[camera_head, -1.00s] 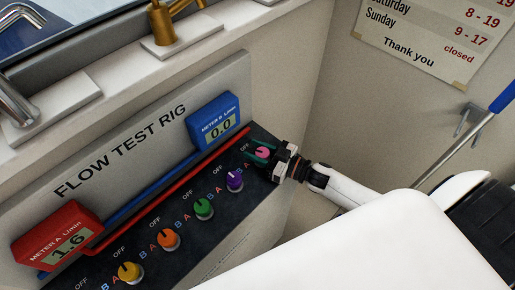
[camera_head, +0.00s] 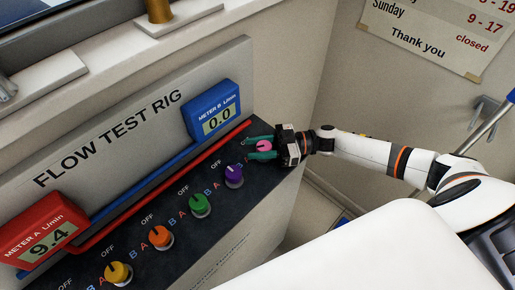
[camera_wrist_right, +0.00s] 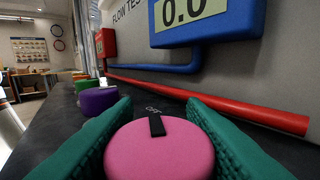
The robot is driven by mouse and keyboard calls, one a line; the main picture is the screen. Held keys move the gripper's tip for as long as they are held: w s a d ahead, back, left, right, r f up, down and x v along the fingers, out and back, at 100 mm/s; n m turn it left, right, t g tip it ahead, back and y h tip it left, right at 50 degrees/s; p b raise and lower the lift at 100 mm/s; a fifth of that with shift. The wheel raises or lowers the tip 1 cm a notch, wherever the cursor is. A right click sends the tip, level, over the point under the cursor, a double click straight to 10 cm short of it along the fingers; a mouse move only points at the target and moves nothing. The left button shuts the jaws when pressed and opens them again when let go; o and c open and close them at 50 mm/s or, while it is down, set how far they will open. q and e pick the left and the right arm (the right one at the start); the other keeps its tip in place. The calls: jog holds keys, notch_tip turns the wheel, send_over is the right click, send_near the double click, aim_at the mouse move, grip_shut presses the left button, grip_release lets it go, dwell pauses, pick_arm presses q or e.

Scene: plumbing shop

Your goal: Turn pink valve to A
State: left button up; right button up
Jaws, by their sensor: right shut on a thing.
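The pink valve (camera_head: 265,146) is the knob at the far right end of the row on the dark panel top. My right gripper (camera_head: 262,147) is shut on it, with a teal finger on each side. In the right wrist view the pink valve (camera_wrist_right: 158,150) fills the space between the fingers. Its black pointer mark lies close to the OFF label (camera_wrist_right: 153,109). The pink valve's A label cannot be made out. Meter A (camera_head: 45,232), red, reads 9.4. Meter B (camera_head: 212,112), blue, reads 0.0. My left gripper is not in view.
The purple valve (camera_head: 234,175) is close to the right gripper, with the green (camera_head: 200,205), orange (camera_head: 161,236) and yellow (camera_head: 119,273) valves further along the row. A red pipe (camera_head: 165,188) runs behind the knobs. A side wall stands to the right.

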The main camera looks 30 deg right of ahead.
dwell(0.4)
jog(key=o, duration=1)
jog(key=b+v, duration=0.3)
jog(key=v, duration=0.8)
jog(key=shift+f+b, duration=0.15)
jog(key=shift+b, duration=0.25)
jog(key=shift+s+d, duration=0.15)
jog(key=shift+d, duration=0.35)
jog(key=shift+r, duration=0.25)
